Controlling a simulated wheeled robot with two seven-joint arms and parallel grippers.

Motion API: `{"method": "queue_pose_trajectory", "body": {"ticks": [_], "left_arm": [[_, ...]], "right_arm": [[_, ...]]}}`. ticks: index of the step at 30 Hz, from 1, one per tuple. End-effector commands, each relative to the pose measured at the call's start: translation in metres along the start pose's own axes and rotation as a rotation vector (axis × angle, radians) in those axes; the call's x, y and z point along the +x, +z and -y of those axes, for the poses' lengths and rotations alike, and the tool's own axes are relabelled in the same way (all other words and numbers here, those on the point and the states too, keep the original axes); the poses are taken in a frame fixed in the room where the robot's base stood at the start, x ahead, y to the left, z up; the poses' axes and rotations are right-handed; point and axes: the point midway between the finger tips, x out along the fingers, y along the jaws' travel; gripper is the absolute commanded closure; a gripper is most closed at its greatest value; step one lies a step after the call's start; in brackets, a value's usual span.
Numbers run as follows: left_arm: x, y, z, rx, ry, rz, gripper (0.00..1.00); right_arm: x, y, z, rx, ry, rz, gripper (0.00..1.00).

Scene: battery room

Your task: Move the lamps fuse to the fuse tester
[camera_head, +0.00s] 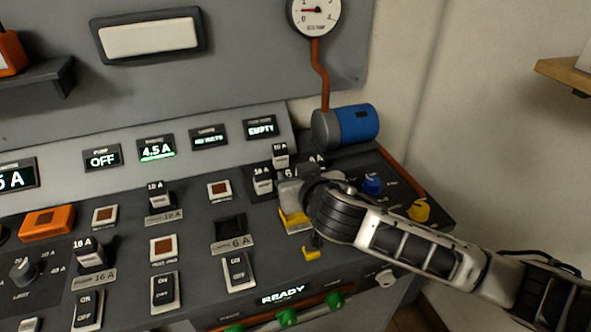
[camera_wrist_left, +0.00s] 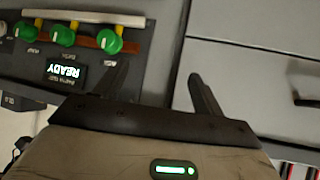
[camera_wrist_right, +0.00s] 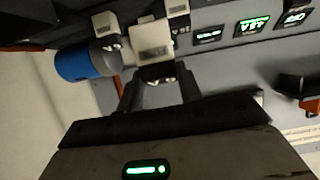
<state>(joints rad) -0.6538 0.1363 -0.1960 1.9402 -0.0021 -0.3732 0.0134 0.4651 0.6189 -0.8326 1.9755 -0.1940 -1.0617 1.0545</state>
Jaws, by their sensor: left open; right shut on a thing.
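My right gripper (camera_head: 291,196) is shut on a pale fuse (camera_head: 287,190), held over the right part of the panel. In the right wrist view the same block (camera_wrist_right: 152,41) sits between the fingertips (camera_wrist_right: 155,88). A "6" shows beside it, partly hidden. An empty dark socket (camera_head: 229,228) above a "6 A" plate lies to its left. A yellow-edged fixture (camera_head: 295,222) is just below the held fuse; I cannot tell whether they touch. A display (camera_head: 261,127) behind reads "EMPTY". My left gripper (camera_wrist_left: 160,82) is open and empty by the panel's front edge.
Several fuses, one (camera_head: 263,181) marked 10 A, stand close to the right gripper. A blue cylinder (camera_head: 354,124) lies behind it. Blue (camera_head: 372,184) and yellow (camera_head: 419,210) knobs are to the right. Green knobs (camera_head: 287,317) line the front near a "READY" display (camera_head: 283,295).

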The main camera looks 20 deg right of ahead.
Motion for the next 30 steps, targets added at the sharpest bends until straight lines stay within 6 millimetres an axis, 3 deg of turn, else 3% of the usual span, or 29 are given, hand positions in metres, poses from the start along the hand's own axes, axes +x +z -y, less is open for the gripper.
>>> {"method": "queue_pose_trajectory", "body": {"ticks": [8,21,30], "left_arm": [[0.006,0.002,0.001,-0.001,-0.003,-0.006,0.30],[0.019,0.007,-0.008,-0.007,0.020,-0.027,0.30],[0.016,0.008,-0.008,-0.004,0.023,-0.023,0.30]], "right_arm": [[0.008,0.010,-0.002,0.002,0.005,0.001,0.89],[0.024,0.050,-0.002,0.001,0.004,-0.001,0.89],[0.024,0.051,-0.002,0.002,0.004,-0.001,0.89]]}}
